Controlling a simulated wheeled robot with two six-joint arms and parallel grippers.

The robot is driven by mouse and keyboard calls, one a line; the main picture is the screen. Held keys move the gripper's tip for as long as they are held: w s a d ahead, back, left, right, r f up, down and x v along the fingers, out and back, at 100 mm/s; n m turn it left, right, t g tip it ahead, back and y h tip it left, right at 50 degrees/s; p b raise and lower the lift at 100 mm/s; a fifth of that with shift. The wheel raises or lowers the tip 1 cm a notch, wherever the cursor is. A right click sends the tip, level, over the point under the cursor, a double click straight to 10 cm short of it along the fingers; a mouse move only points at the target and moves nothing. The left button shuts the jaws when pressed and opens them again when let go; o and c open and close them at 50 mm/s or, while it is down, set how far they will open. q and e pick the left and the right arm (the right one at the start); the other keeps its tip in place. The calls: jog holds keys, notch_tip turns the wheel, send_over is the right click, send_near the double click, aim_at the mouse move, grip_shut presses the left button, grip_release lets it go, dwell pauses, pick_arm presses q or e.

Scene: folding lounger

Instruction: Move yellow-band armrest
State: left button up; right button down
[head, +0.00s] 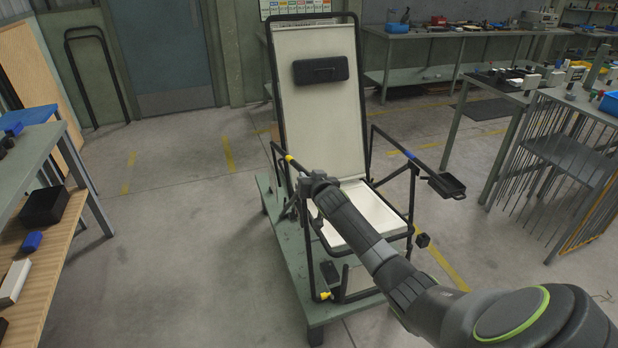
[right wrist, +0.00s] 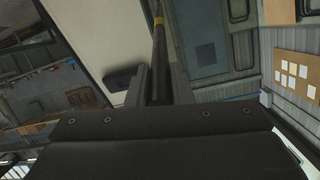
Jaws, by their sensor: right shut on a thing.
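The folding lounger (head: 318,125) has a black frame and cream panels, with its backrest raised. The yellow-band armrest is a thin black bar on its left side, with a yellow band (head: 289,157) near the backrest. My right gripper (head: 304,188) is shut on this bar, in front of the band. In the right wrist view the bar (right wrist: 158,50) runs between the fingers, with the yellow band (right wrist: 159,21) beyond them. My arm and gripper hide the front part of the armrest. My left gripper is not in view.
The lounger stands on a low green platform (head: 283,235). The blue-band armrest (head: 410,155) on the right carries a small black tray (head: 446,186). A workbench (head: 35,160) stands at the left and a wire rack (head: 560,165) at the right. Floor left of the platform is clear.

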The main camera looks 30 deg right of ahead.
jog(key=c, duration=1.3)
grip_release()
jog(key=shift+s, duration=0.1)
jog(key=b+v, duration=0.1)
jog(key=v, duration=1.6)
jog(key=shift+s, duration=0.1)
jog(key=s+d+f+n+g, duration=0.15)
jog(key=s+f, duration=0.35)
jog(key=f, duration=0.7)
jog(key=s+f+g, duration=0.3)
jog(key=s+f, duration=0.1)
jog(key=f, duration=0.8)
jog(key=s+d+f+n+g, duration=0.1)
jog(key=s+f+g, duration=0.3)
jog(key=f, duration=0.8)
jog(key=s+a+f+g+y, duration=0.1)
jog(key=s+a+f, duration=0.3)
jog(key=s, duration=0.7)
jog(key=s+a+f+n+g, duration=0.1)
jog(key=s+a+f, duration=0.3)
jog(key=s+f, duration=0.5)
jog(key=s+a+f+n+g+y, duration=0.1)
jog(key=s+a+f+g, duration=0.2)
jog(key=s+f, duration=0.4)
jog(key=s+a, duration=0.1)
jog(key=s, duration=0.7)
jog(key=shift+y, duration=0.3)
